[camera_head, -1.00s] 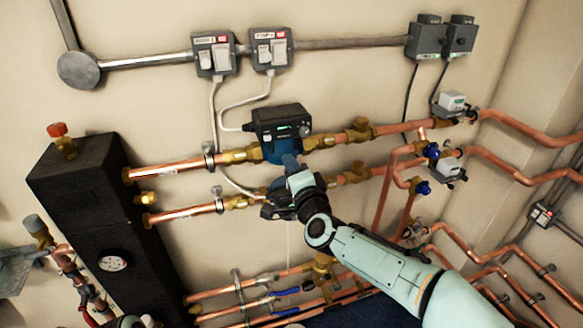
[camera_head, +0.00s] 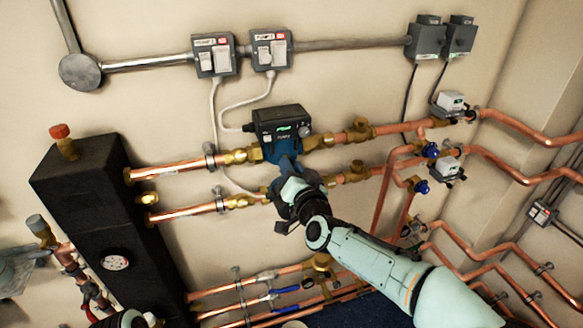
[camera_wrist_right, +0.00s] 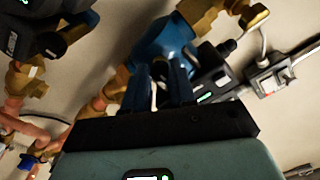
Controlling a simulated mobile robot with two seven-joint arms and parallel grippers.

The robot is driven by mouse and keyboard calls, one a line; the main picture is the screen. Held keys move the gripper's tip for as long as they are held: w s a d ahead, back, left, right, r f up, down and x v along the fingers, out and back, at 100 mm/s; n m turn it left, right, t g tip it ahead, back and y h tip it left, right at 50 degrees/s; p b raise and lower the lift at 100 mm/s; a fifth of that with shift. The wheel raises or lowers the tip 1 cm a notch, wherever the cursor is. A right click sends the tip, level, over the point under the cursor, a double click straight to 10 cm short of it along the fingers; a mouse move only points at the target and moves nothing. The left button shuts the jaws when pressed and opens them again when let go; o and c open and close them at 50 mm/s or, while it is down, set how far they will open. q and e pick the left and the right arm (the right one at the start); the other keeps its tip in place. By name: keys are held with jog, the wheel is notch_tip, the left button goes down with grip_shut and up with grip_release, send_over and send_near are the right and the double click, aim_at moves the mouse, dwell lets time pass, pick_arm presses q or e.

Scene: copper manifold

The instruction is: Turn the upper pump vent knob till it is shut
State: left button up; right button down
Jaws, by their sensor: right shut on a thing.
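The upper pump (camera_head: 283,125) is blue with a dark box head and a small green display, set in the upper copper pipe. My right gripper (camera_head: 288,166) reaches up to the pump's lower front. In the right wrist view the blue pump body (camera_wrist_right: 165,40) is straight ahead, and the dark fingers (camera_wrist_right: 170,85) are close together against it, shut on a small part between them. That is where the vent knob sits; the fingers hide most of it, so its angle cannot be read. My left gripper is not clearly in view.
A second pump on the lower pipe (camera_head: 180,214) is mostly hidden behind my right gripper. A brass valve (camera_head: 360,130) and grey valve actuators (camera_head: 450,103) are to the right. A black manifold block (camera_head: 85,190) stands left. Two switch boxes (camera_head: 270,50) are above.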

dwell(0.4)
jog(key=c, duration=0.9)
grip_release()
jog(key=b+v, duration=0.2)
jog(key=v, duration=1.1)
jog(key=shift+s+b, duration=0.2)
jog(key=shift+b, duration=0.15)
